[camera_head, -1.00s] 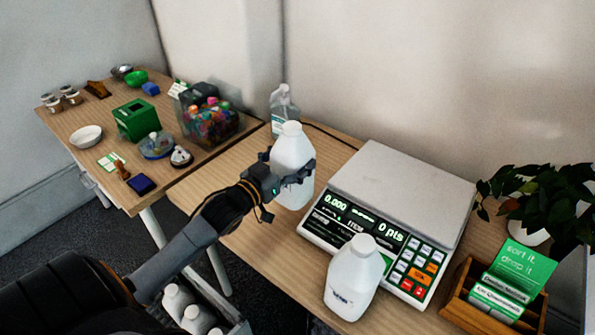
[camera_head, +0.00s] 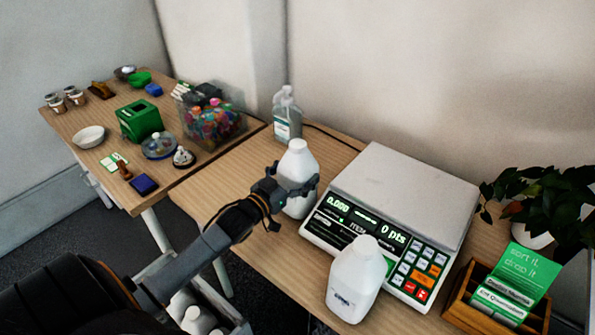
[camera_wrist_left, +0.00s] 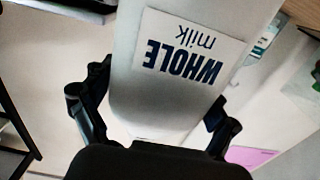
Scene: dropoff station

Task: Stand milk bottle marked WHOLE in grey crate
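The milk bottle marked WHOLE (camera_head: 298,160) is white and upright between the fingers of my left gripper (camera_head: 293,182), over the near table beside the scale. In the left wrist view its WHOLE milk label (camera_wrist_left: 190,55) appears upside down, with a finger on each side of the bottle. My left gripper is shut on it. I cannot tell whether its base touches the table. The grey crate (camera_head: 230,307) is low beside the table and holds white bottles (camera_head: 198,320); my left arm hides part of it. My right gripper is not in view.
Another white bottle (camera_head: 355,280) stands at the table's front edge, before the scale (camera_head: 405,195). A wooden card holder (camera_head: 500,300) and a plant (camera_head: 545,195) are at right. Bare tabletop (camera_head: 225,185) lies left of the bottle.

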